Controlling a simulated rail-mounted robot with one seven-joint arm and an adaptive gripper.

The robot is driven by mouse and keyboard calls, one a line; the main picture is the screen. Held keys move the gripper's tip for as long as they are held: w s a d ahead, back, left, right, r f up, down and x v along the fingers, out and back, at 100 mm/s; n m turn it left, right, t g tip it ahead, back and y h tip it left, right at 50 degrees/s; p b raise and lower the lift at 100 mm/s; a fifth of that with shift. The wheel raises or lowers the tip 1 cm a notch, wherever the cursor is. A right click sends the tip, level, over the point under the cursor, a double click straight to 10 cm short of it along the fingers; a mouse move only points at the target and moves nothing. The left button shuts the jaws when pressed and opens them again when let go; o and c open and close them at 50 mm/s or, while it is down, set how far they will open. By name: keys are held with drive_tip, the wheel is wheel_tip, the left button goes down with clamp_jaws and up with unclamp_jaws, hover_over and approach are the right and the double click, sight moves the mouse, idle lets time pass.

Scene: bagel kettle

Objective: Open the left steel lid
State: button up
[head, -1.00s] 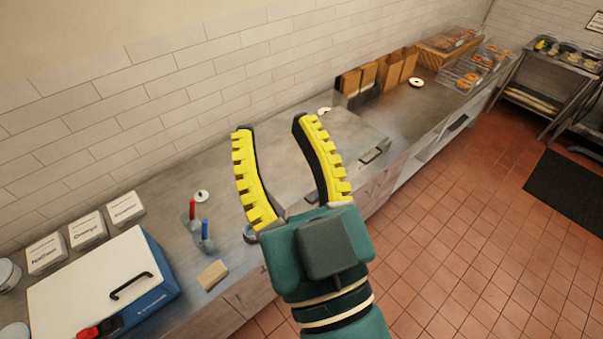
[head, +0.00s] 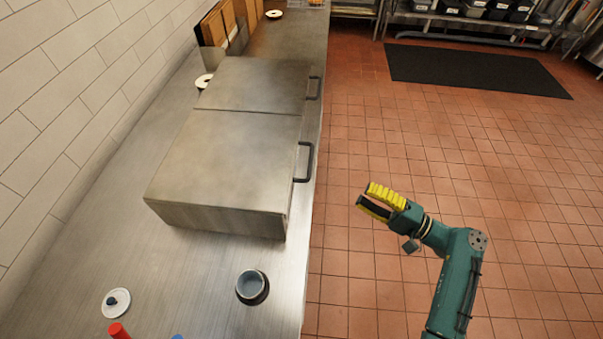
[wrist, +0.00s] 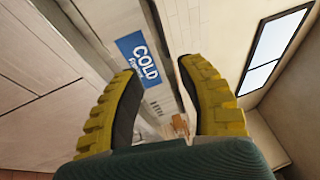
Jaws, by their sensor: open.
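A steel box stands on the counter in the head view, with two steel lids, both shut. The nearer, larger lid (head: 225,160), which seems to be the left one as seen from the floor side, has a dark bar handle (head: 304,162) on its right side. The farther lid (head: 262,83) has a similar handle (head: 314,87). My gripper (head: 364,194) is open and empty over the floor, right of the near handle and apart from it. Its fingers point left. In the wrist view my gripper (wrist: 158,68) shows spread yellow-and-black fingers; neither lid can be made out there.
The steel counter (head: 120,235) runs along the tiled wall. A small dark-rimmed bowl (head: 252,287) and a white disc with a dark knob (head: 117,302) lie in front of the box. The tiled floor (head: 420,150) around my gripper is clear; a black mat (head: 475,70) lies beyond.

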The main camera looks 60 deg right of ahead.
sight(311, 163)
drive_tip(key=w+r, duration=0.1)
drive_tip(key=w, duration=0.4)
drive_tip(key=w+r, duration=0.1)
drive_tip(key=w, duration=0.4)
drive_tip(key=w+d+r, duration=0.1)
drive_tip(key=w, duration=0.4)
drive_tip(key=shift+w, duration=0.35)
drive_tip(key=shift+c, duration=0.2)
clamp_jaws()
